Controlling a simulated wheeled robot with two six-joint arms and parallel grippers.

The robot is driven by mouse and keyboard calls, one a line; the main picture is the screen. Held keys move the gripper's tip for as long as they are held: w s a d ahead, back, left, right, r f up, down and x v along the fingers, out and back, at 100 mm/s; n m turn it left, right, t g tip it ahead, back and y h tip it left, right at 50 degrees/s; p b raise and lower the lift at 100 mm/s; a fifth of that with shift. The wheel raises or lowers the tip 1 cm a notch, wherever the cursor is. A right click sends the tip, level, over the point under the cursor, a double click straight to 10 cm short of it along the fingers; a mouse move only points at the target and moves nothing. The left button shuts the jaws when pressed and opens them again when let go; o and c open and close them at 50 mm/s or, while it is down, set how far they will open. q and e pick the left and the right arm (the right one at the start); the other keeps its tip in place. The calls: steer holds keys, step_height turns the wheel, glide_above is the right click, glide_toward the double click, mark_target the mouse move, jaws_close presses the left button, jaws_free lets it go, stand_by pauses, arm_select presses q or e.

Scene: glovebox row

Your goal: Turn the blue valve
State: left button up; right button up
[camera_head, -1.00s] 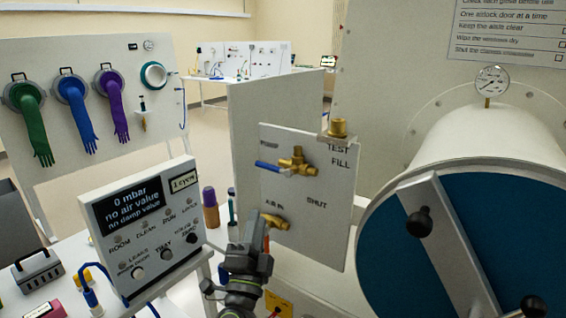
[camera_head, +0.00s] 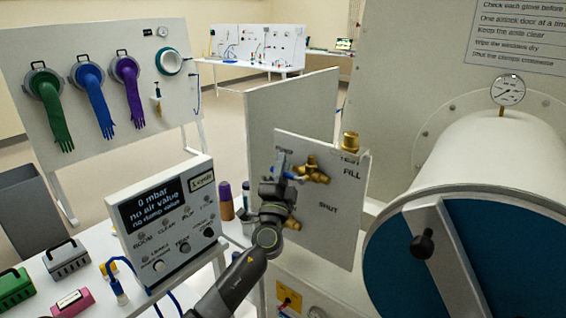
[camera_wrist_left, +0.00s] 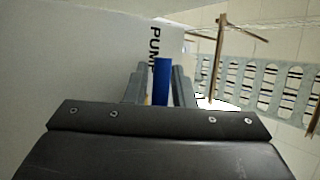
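The blue valve has a brass body (camera_head: 314,172) on the upright white panel (camera_head: 335,225), below a brass fitting. Its blue lever (camera_head: 290,176) points left and is partly hidden by my left gripper (camera_head: 283,163). In the left wrist view the blue lever (camera_wrist_left: 161,82) stands between the two grey fingers of my left gripper (camera_wrist_left: 158,88). A narrow gap shows between the lever and the left finger; the right finger is very close to it. The fingers are apart, around the lever. My right gripper is not in view.
A second brass valve (camera_head: 292,222) sits lower on the panel, partly behind my left arm. A control box (camera_head: 165,225) stands left on the white table. The large round blue door (camera_head: 400,285) with a black knob (camera_head: 422,246) is at the right. Several gloves hang back left.

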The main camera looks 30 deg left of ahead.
arm_select(q)
jaws_close()
steer(key=shift+w, duration=0.1)
stand_by(0.3)
